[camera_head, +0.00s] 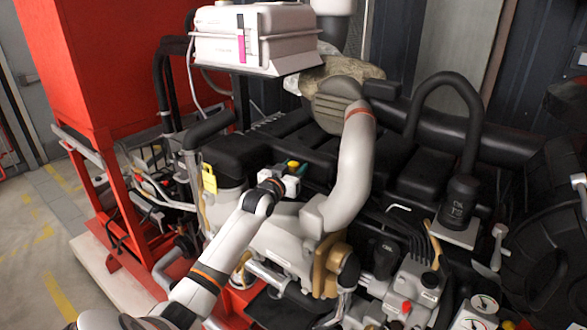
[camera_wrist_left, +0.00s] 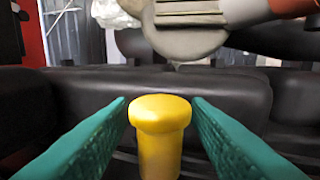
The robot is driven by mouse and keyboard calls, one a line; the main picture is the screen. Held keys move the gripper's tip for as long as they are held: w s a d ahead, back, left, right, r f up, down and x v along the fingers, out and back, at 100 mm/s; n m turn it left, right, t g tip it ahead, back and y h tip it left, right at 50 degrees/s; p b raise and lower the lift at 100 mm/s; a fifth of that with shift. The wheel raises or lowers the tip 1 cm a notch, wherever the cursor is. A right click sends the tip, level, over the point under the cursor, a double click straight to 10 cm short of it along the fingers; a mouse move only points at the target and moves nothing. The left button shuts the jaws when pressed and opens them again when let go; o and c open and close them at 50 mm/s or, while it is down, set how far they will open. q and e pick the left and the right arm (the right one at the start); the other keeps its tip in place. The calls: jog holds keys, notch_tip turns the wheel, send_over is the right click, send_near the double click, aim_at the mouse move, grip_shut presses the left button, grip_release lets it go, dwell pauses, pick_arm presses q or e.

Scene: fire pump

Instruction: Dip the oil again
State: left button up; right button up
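The yellow dipstick handle (camera_head: 293,166) stands on the engine, beside a black cover. In the left wrist view its round yellow cap and narrower stem (camera_wrist_left: 160,130) are upright, midway between two green fingers. My left gripper (camera_head: 288,178) is at the handle in the head view. Its fingers (camera_wrist_left: 160,105) are apart, one on each side of the cap. Narrow gaps show beside the cap and wider ones beside the stem. The dipstick below the handle is hidden. My right gripper is not in view.
A thick pale curved pipe (camera_head: 352,165) with an orange band rises close right of the left gripper. A white box (camera_head: 255,35) overhangs behind. A red frame (camera_head: 85,60) stands left. Gauges (camera_head: 484,304) are at lower right. Open floor (camera_head: 40,235) lies at left.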

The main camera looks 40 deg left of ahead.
pick_arm(q)
grip_shut()
notch_tip(320, 180, down, 5)
jog(key=b, duration=0.3)
jog(key=shift+r, duration=0.2)
grip_release()
jog(key=b+v, duration=0.2)
jog(key=v, duration=0.9)
jog(key=shift+f+b, duration=0.1)
jog(key=shift+b, duration=0.2)
jog(key=shift+s+d, duration=0.2)
jog(key=shift+s, duration=0.35)
